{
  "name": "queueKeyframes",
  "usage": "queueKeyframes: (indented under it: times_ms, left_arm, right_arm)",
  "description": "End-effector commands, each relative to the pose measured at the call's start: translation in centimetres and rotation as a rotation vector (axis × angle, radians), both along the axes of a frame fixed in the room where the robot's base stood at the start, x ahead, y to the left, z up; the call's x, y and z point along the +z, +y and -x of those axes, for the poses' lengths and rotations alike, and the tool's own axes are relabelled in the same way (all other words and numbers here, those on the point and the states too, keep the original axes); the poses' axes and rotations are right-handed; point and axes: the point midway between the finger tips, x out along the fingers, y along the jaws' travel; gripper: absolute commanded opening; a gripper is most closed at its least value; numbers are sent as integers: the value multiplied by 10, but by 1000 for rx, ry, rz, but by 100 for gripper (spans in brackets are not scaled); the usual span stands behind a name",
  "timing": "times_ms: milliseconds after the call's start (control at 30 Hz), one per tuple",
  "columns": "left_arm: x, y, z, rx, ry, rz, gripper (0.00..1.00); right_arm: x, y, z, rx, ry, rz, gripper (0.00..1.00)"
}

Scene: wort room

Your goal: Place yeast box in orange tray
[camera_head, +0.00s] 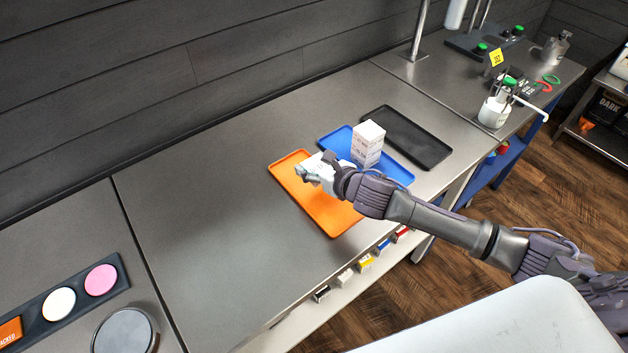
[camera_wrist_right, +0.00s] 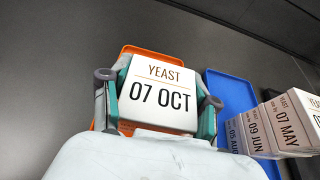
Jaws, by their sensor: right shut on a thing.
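The orange tray (camera_head: 327,215) lies on the steel bench in the head view, left of the blue tray. My right gripper (camera_head: 322,172) is above the orange tray, shut on a white yeast box (camera_head: 319,166). In the right wrist view the yeast box (camera_wrist_right: 158,95), marked "YEAST 07 OCT", sits between the two fingers of the right gripper (camera_wrist_right: 157,100). Part of the orange tray (camera_wrist_right: 144,51) shows behind it. The gap between box and tray is hard to judge. My left gripper is not in view.
A blue tray (camera_head: 334,139) holds a stack of white boxes (camera_head: 368,144); the wrist view shows dates on several boxes (camera_wrist_right: 285,122). A black tray (camera_head: 408,136) lies farther right. Bare bench (camera_head: 210,220) lies left of the orange tray. A dark holder with coloured discs (camera_head: 101,280) is at lower left.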

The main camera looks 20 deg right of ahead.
Motion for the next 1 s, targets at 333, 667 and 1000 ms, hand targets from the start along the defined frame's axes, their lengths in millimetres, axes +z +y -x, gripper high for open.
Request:
queueKeyframes:
  times_ms: [333,667,1000]
  left_arm:
    - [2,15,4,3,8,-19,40]
    - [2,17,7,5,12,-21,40]
    - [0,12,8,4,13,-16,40]
  right_arm:
    - [-43,1,1,-3,2,-4,24]
    - [-55,0,0,0,-2,-1,24]
    - [-57,0,0,-1,-1,1,87]
